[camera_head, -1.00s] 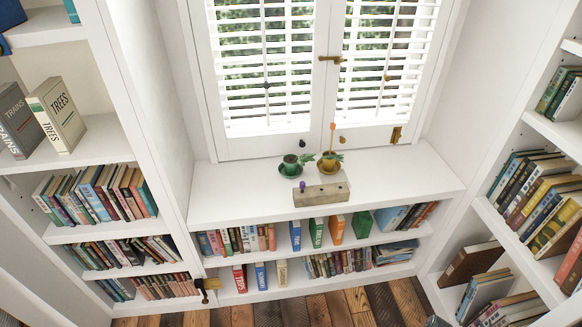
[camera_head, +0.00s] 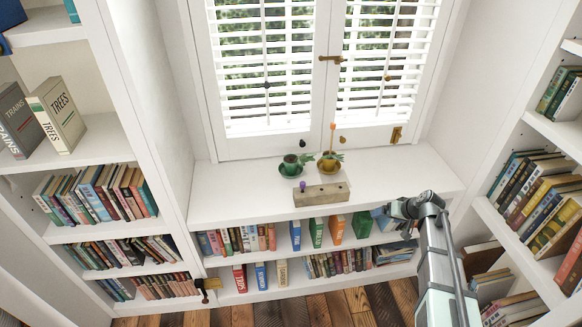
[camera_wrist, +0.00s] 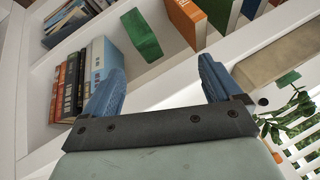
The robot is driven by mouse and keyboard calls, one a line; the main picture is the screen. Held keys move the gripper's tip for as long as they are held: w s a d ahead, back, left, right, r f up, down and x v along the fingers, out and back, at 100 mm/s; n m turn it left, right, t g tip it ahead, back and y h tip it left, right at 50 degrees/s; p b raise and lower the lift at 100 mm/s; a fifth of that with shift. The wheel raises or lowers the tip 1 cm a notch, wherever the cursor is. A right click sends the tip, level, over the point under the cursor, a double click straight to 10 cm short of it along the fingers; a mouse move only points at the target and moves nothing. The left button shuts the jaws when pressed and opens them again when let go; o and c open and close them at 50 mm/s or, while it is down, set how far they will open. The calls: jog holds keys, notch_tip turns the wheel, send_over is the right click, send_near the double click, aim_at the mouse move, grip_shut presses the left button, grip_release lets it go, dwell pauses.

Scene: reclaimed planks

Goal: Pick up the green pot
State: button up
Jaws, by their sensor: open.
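A wooden block (camera_head: 322,195) with a purple item on top lies in front of the pots. The shuttered window (camera_head: 265,70) is close behind them. The ledge (camera_head: 235,195) is clear on both sides. Bookshelves (camera_head: 75,160) stand left and right, with books below the ledge.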

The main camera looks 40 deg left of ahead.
jog(key=w+a+r+y, duration=0.1)
jog(key=w+a+r, duration=0.2)
jog(key=a+r, duration=0.25)
notch_tip(320, 180, up, 8)
jog(key=n+g+y, duration=0.1)
jog(key=n+g, duration=0.3)
jog(key=n, duration=1.1)
send_over(291, 160)
jog(key=s+a, duration=0.2)
jog(key=a, duration=0.1)
jog(key=w+d+r+n+h, duration=0.1)
jog(key=w+d+r+h, duration=0.25)
jog(key=d, duration=0.55)
jog(key=shift+g+y, duration=0.3)
jog(key=shift+y, duration=0.05)
jog(key=x, duration=1.2)
jog(key=shift+f, duration=0.45)
jog(key=c, duration=1.4)
jog(key=shift+r, duration=6.55)
jog(key=shift+c, duration=0.2)
jog(key=shift+f, duration=0.1)
